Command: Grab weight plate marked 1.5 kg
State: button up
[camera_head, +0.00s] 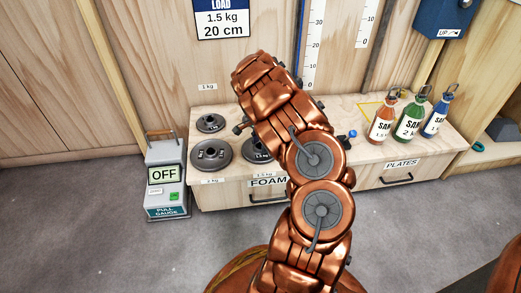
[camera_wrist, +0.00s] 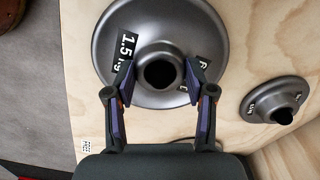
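The grey round weight plate marked 1.5 kg (camera_wrist: 108,40) lies flat on the wooden top in the wrist view, with a raised hub around a dark centre hole. My gripper (camera_wrist: 160,68) is over it, its two fingers apart on either side of the hub. The fingers look open; a small gap seems to remain beside the hub, but contact is hard to judge. In the head view the 1.5 kg plate (camera_head: 252,154) is partly hidden behind my copper arm, and my gripper is hidden there.
A 2 kg plate (camera_head: 211,155) and a smaller plate (camera_head: 210,123) lie to the left on the wooden bench (camera_head: 225,198). A pull gauge (camera_head: 166,178) stands left; sand bottles (camera_head: 408,118) stand right.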

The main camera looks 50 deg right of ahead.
grip_shut()
jog(key=shift+r, duration=0.1)
dwell(0.4)
